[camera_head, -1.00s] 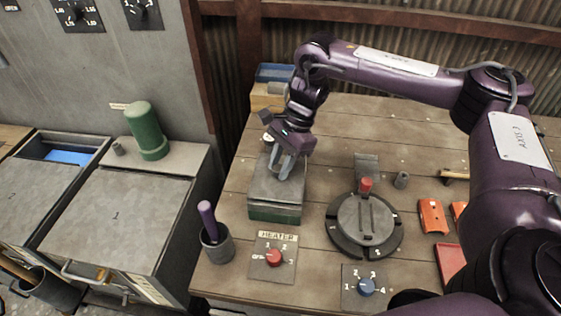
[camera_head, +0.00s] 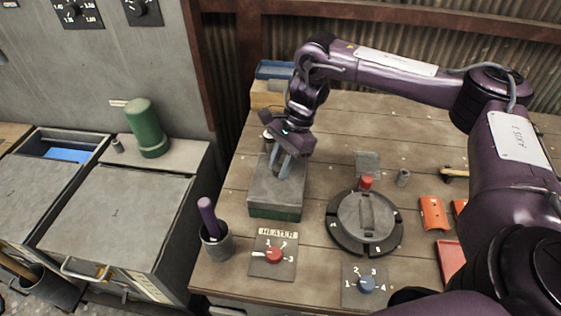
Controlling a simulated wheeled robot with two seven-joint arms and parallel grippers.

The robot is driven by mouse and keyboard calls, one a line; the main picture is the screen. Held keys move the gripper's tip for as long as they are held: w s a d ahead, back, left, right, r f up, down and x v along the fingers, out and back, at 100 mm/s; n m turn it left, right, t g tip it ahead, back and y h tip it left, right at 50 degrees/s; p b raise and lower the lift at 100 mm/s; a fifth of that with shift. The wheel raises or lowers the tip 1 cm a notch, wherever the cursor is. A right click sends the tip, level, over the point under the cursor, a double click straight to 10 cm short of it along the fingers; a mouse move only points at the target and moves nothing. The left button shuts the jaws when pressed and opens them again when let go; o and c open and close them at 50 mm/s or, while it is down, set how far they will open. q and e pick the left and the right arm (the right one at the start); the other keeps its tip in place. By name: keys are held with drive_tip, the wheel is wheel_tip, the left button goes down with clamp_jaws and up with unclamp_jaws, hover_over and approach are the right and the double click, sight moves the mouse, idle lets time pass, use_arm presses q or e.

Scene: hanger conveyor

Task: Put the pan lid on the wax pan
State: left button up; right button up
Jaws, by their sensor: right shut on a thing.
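A box-shaped pan (camera_head: 275,213) with a dark green lower side stands on the wooden table; I take it to be the wax pan. A flat grey lid (camera_head: 264,193) lies on top of it, and no clear gap shows between them. My right gripper (camera_head: 283,168) reaches down from above and is shut at the top of the lid, apparently on its handle. The handle is mostly hidden by the fingers. The inside of the pan is hidden. My left gripper is out of view.
A cup with a purple-handled tool (camera_head: 215,243) stands left of the pan. The heater panel with a red knob (camera_head: 273,256) lies in front. A round dark fixture (camera_head: 364,222) sits to the right. Blue and yellow bins (camera_head: 272,85) stand behind.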

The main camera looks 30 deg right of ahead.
drive_tip(key=shift+f, duration=0.3)
idle(0.6)
drive_tip(key=o, duration=0.7)
drive_tip(key=o, duration=0.5)
drive_tip(key=shift+o, duration=0.2)
drive_tip(key=shift+d+r+b, duration=0.1)
drive_tip(key=shift+r+b, duration=0.1)
drive_tip(key=shift+b, duration=0.1)
drive_tip(key=shift+b+v, duration=0.35)
drive_tip(key=shift+v, duration=0.9)
drive_tip(key=shift+p+v, duration=0.8)
drive_tip(key=shift+v, duration=1.65)
